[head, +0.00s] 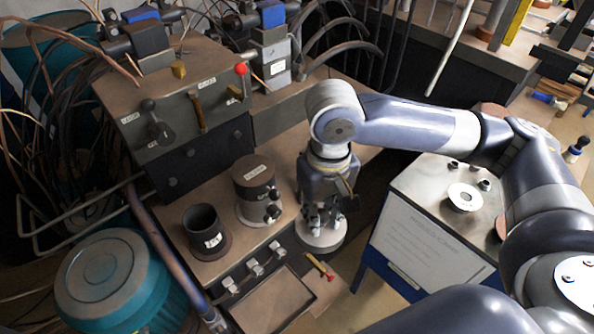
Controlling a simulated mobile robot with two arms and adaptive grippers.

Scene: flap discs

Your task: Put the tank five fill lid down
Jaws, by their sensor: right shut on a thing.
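My right gripper (323,212) reaches down from the right, at the right end of the brown bench. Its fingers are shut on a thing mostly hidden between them. A pale round disc (320,243) shows right below the fingertips; I cannot tell whether it is the held lid or a base under it. To its left stands a dark capped cylinder (252,175) with a label on top and a pale base flange. Further left is a dark open-topped cylinder (203,222) with a white label. My left gripper is not in view.
A lever box (185,95) with a red knob stands behind the cylinders. A teal drum (105,280) is at the lower left. A white-topped cabinet (430,195) stands right of the gripper. A small red-ended tool (322,268) lies in front of the disc.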

